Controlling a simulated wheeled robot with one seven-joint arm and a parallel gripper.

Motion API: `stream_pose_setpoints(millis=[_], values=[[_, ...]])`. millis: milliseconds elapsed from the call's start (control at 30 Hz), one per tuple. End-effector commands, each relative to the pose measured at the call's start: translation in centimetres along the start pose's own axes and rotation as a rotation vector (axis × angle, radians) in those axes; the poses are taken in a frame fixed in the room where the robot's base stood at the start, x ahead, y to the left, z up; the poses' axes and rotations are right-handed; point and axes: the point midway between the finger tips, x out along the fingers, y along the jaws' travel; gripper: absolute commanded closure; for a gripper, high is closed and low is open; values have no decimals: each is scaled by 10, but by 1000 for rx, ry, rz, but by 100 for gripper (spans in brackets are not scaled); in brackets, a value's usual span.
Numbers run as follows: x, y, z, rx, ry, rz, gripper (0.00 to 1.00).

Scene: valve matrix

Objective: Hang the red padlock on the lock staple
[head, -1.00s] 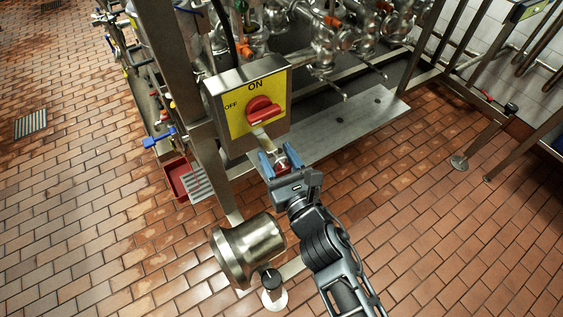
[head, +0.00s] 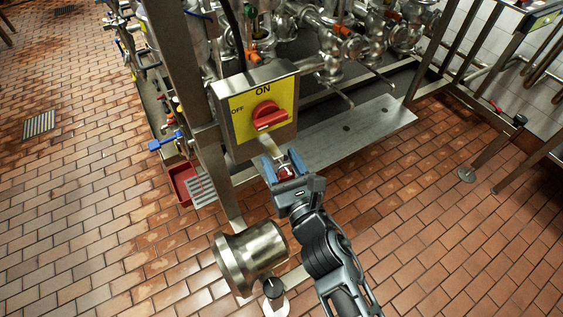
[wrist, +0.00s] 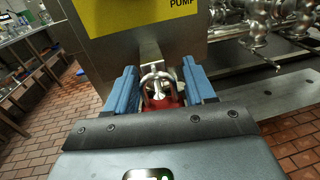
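The red padlock (wrist: 163,116) sits between the two blue fingers of my gripper (wrist: 160,84), its metal shackle upright and facing the switch box. The fingers appear closed on the padlock's body, though the contact is partly hidden. In the head view, my gripper (head: 282,166) is just below the box, with a little of the red padlock (head: 286,174) showing. The lock staple (head: 270,145) is a pale metal tab under the box; it also shows in the wrist view (wrist: 150,53) just behind the shackle. I cannot tell whether shackle and staple touch.
The switch box (head: 225,90) has a yellow face and a red knob (head: 268,115) above my gripper. A steel post stands at its left. A metal plate (head: 350,130) lies behind to the right. A steel cylinder (head: 250,255) is left of my arm. Open tiled floor lies right.

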Motion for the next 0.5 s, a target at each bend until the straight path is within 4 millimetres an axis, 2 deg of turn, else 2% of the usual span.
stream_pose_setpoints(millis=[33,267,500], values=[[0,0,0,0,0,0,41],[0,0,0,0,0,0,20],[-1,0,-1,0,1,0,20]])
